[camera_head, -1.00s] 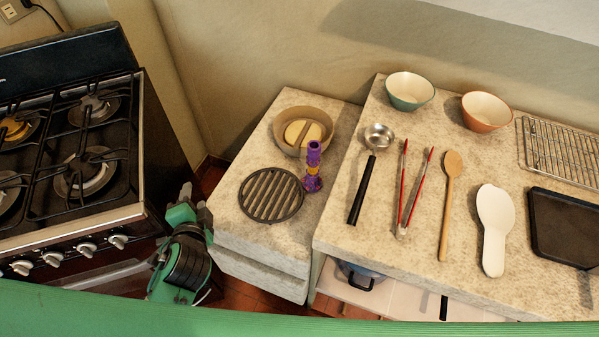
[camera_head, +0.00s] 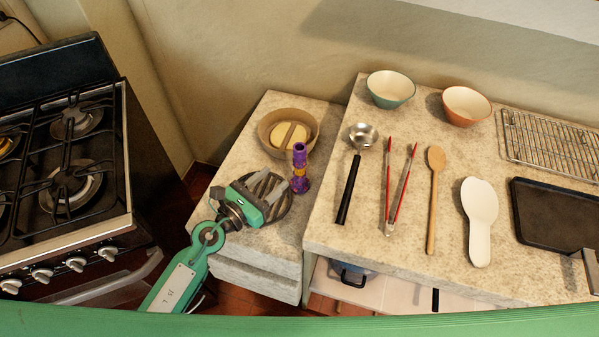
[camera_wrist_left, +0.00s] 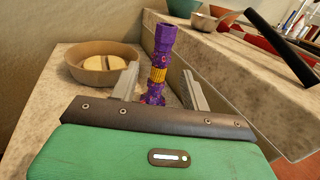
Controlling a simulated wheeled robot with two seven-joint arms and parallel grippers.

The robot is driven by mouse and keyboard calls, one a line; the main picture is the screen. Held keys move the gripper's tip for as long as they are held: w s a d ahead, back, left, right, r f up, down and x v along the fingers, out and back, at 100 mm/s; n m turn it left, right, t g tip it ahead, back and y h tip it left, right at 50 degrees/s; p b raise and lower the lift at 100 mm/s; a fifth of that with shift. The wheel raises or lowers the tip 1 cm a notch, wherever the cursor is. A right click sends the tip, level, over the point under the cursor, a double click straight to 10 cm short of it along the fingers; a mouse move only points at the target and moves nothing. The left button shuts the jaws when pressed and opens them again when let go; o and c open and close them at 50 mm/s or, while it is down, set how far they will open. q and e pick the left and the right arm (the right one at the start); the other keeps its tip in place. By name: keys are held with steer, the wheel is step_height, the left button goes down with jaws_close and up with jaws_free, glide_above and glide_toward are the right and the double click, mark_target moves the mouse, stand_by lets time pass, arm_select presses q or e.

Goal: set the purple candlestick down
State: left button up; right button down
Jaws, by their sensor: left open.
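The purple candlestick (camera_head: 300,168) with a yellow band stands upright on the lower stone counter, close to the step up to the higher counter. In the left wrist view the candlestick (camera_wrist_left: 157,75) shows beyond and between the two spread fingers of my left gripper (camera_wrist_left: 163,85). Its foot is partly hidden there by the gripper body. A grey piece at the right edge of the head view may be part of my right gripper; its jaws cannot be made out.
A brown bowl (camera_head: 266,144) with a split pale round thing in it stands behind the candlestick. The higher counter (camera_head: 325,225) holds a ladle (camera_head: 347,190), tongs (camera_head: 388,185), a wooden spoon (camera_head: 433,200) and a white spoon rest (camera_head: 480,225). A stove (camera_head: 120,215) stands left.

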mark_target(297, 161)
arm_select(q)
steer(key=x, duration=1)
steer(key=shift+s+d+f+p, duration=0.1)
steer(key=shift+d+f+p, duration=0.1)
steer(key=shift+p, duration=0.2)
steer(key=shift+d, duration=0.15)
steer(key=c, duration=0.9)
jaws_close()
steer(key=shift+r, duration=0.1)
arm_select(e)
steer(key=s, duration=0.2)
steer(key=shift+s+a, duration=0.35)
steer(key=shift+a, duration=0.05)
